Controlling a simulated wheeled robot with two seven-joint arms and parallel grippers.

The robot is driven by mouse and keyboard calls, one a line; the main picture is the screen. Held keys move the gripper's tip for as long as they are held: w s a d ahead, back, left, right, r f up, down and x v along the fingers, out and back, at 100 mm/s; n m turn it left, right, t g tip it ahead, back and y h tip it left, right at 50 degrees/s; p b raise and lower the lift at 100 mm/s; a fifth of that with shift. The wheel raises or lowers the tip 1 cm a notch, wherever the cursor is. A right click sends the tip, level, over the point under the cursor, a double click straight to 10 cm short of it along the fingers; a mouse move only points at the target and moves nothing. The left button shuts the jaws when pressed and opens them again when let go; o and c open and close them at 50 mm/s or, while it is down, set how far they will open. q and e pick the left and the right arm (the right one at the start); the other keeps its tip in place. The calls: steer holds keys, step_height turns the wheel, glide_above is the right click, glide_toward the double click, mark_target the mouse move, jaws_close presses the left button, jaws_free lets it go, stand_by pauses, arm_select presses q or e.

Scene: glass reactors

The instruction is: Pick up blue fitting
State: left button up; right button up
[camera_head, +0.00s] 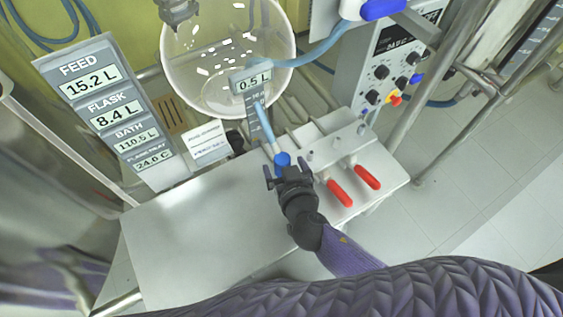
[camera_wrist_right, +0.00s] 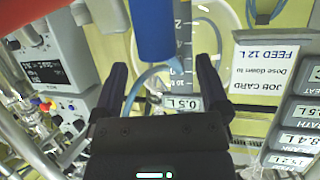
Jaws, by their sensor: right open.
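The blue fitting (camera_head: 283,159) sits at the lower end of a light blue tube, just above the steel bench. In the right wrist view it is a thick blue cylinder (camera_wrist_right: 153,30) at the top centre, between the lines of the two fingers. My right gripper (camera_head: 287,177) is open, with its fingers close to the fitting. In the right wrist view its dark fingers (camera_wrist_right: 162,78) are spread apart, with nothing clearly clamped between them. The gripper partly hides the fitting's lower part in the head view. My left gripper is not in view.
Two red handles (camera_head: 340,193) (camera_head: 367,177) stick out just right of the gripper. A glass vessel (camera_head: 190,92) with white pieces is behind. A display panel (camera_head: 108,105) stands left and a control box (camera_head: 385,75) right. The steel bench (camera_head: 205,235) is clear at front left.

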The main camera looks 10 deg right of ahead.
mark_target(283, 162)
steer(key=x, duration=0.5)
steer(key=shift+d+b, duration=0.1)
steer(key=shift+b, duration=0.3)
steer(key=shift+c, duration=0.3)
jaws_close()
